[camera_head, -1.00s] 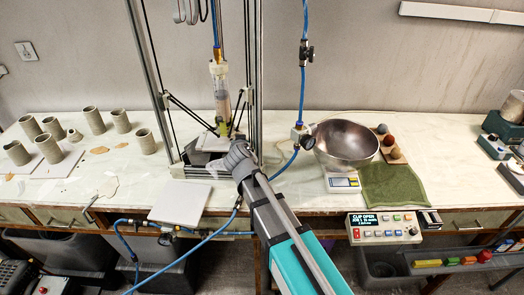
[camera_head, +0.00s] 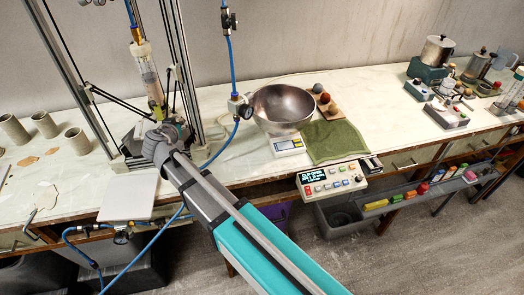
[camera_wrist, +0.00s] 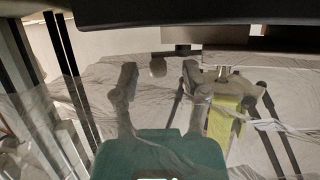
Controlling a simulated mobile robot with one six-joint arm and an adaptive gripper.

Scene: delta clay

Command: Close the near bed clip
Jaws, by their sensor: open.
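The delta clay printer (camera_head: 182,60) stands at the back left, with a clay cartridge (camera_head: 150,75) hanging in its frame. My gripper (camera_head: 158,132) is at the front of the printer and hides most of the bed and the near clip in the head view. In the wrist view my gripper (camera_wrist: 158,74) has its two fingers apart. A yellow-green part (camera_wrist: 225,118) shows just right of the right finger.
A white tile (camera_head: 128,197) lies at the table's front edge, with blue hoses below it. Right of the printer stand a metal bowl on a scale (camera_head: 288,145), a green cloth (camera_head: 335,141) and a control box (camera_head: 330,180). Grey clay cylinders (camera_head: 45,124) stand at left.

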